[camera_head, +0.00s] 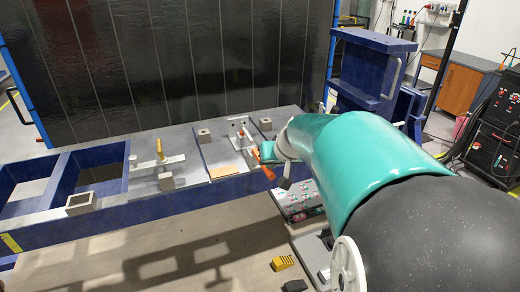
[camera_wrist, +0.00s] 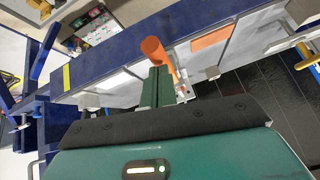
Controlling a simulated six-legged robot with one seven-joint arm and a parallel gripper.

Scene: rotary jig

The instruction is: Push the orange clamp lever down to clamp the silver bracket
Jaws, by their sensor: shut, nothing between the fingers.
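The orange clamp lever (camera_head: 267,151) is at the right part of the blue bench, beside my wrist. In the wrist view its round end (camera_wrist: 152,47) is just past my fingertips, with the shaft running down to the right. The silver bracket (camera_head: 238,125) appears to be the pale metal piece at the lever's base; in the wrist view it is mostly hidden behind my fingers. My gripper (camera_wrist: 158,72) is shut and empty, its dark green fingers close beside the lever. I cannot tell whether they touch it. My arm covers part of the gripper in the head view.
The blue bench (camera_head: 120,208) has open bays at left and a second fixture with a yellow handle (camera_head: 159,147). An orange flat patch (camera_head: 223,171) lies near the lever. Dark panels (camera_head: 170,65) stand behind. A button panel (camera_head: 302,201) is below at right.

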